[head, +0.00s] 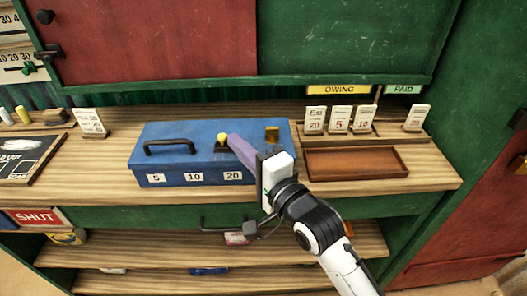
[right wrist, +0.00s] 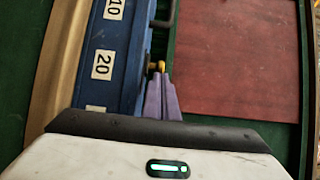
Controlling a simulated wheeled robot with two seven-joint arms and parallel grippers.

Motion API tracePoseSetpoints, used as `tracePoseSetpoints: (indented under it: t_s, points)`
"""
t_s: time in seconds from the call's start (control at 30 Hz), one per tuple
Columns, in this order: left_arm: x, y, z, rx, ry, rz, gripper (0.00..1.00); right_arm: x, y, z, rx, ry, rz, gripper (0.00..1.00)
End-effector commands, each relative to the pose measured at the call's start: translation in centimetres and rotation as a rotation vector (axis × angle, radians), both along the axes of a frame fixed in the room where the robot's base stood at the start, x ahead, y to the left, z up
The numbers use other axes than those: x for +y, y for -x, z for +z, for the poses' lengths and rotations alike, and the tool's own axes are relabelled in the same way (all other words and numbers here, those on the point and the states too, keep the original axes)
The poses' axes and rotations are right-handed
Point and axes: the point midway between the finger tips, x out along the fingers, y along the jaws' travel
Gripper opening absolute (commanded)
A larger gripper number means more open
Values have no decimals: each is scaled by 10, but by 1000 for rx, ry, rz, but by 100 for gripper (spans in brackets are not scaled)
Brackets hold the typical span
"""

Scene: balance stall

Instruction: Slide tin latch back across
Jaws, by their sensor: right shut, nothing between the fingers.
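A blue tin (head: 180,150) with a black handle (head: 168,147) and labels 5, 10 and 20 stands on the wooden counter. A latch with a yellow knob (head: 222,138) sits on its lid, right of the handle. A brass piece (head: 272,134) is at the lid's right end. My right gripper (head: 232,142) has its purple fingers shut and empty, with tips at the knob, seemingly on its right side. In the right wrist view the knob (right wrist: 157,66) shows just beyond the fingertips (right wrist: 160,78); I cannot tell whether they touch. My left gripper is not in view.
A brown wooden tray (head: 355,150) lies right of the tin, with number cards (head: 340,119) behind it. A chalkboard (head: 27,158) lies at the left. Sliding red and green panels (head: 160,40) close the back. A drawer handle (head: 222,224) is below the counter.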

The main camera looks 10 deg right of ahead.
Motion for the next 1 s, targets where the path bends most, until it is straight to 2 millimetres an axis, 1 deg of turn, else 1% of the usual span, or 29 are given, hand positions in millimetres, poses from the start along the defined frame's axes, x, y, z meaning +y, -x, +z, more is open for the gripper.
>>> tracePoseSetpoints:
  t_s: [0.13, 0.23, 0.3, 0.5, 0.6, 0.7, 0.83, 1.0]
  points:
    - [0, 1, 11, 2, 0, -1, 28, -16, 5, 3, 0, 4, 4, 0]
    - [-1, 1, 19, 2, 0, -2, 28, -35, 8, 4, -1, 7, 6, 0]
    - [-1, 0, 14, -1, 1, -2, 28, -41, 26, -2, 0, 0, 9, 0]
    - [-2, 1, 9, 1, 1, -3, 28, -63, 65, -1, -1, 2, 7, 0]
    - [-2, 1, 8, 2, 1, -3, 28, -70, 80, -1, -2, 2, 8, 0]
    - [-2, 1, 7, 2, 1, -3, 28, -76, 89, 0, -2, 1, 7, 0]
    - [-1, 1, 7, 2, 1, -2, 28, -79, 95, 1, -4, 0, 8, 0]
    - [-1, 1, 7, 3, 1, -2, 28, -80, 96, 1, -5, 1, 7, 0]
